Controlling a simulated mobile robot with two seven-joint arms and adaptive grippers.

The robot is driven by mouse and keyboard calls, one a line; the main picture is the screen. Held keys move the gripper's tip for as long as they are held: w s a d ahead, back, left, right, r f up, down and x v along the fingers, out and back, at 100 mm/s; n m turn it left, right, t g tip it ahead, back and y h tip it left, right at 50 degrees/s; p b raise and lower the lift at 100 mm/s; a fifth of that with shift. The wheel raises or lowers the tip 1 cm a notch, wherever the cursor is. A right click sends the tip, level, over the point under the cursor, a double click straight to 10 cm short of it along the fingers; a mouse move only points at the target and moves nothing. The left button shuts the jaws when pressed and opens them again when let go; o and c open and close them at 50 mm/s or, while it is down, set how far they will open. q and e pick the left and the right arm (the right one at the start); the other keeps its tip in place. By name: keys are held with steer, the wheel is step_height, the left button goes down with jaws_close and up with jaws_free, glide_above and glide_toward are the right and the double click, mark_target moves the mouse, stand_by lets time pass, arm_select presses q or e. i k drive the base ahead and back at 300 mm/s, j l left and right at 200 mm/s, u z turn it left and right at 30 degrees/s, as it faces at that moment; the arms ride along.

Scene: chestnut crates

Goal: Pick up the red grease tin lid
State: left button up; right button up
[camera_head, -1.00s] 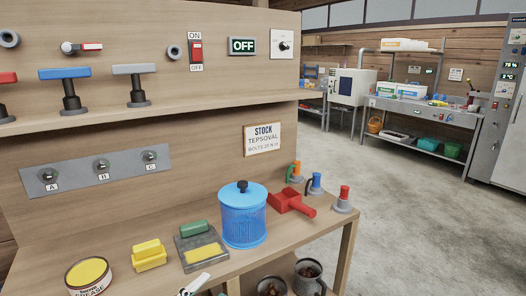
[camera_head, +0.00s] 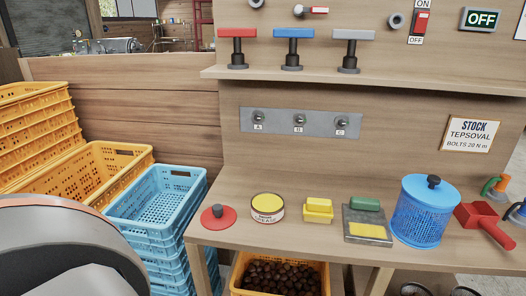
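The red grease tin lid (camera_head: 218,217) lies flat near the left end of the wooden bench, its dark knob on top. The open grease tin (camera_head: 267,208), filled with yellow grease, stands just to its right. The two are apart. A large grey and dark rounded shape with an orange edge, likely part of my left arm, fills the lower left corner. Neither gripper's fingers show in view.
Yellow crates (camera_head: 88,165) and stacked blue crates (camera_head: 150,208) stand left of the bench (camera_head: 300,240). Yellow and green blocks, a blue basket (camera_head: 427,212) and a red tool (camera_head: 482,222) stand right of the tin. A crate of chestnuts (camera_head: 280,291) sits below.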

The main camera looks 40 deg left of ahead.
mark_target(218, 217)
steer(key=u, duration=1.65)
steer(key=i+j, duration=0.15)
steer(key=j, duration=0.25)
steer(key=i+j, duration=0.1)
steer(key=j, duration=0.3)
steer(key=i+j, duration=0.15)
steer(key=j, duration=0.3)
steer(key=j+z, duration=0.25)
steer(key=z, duration=0.2)
steer(key=j+z, duration=0.4)
steer(key=i+l, duration=0.05)
steer(key=l, duration=0.05)
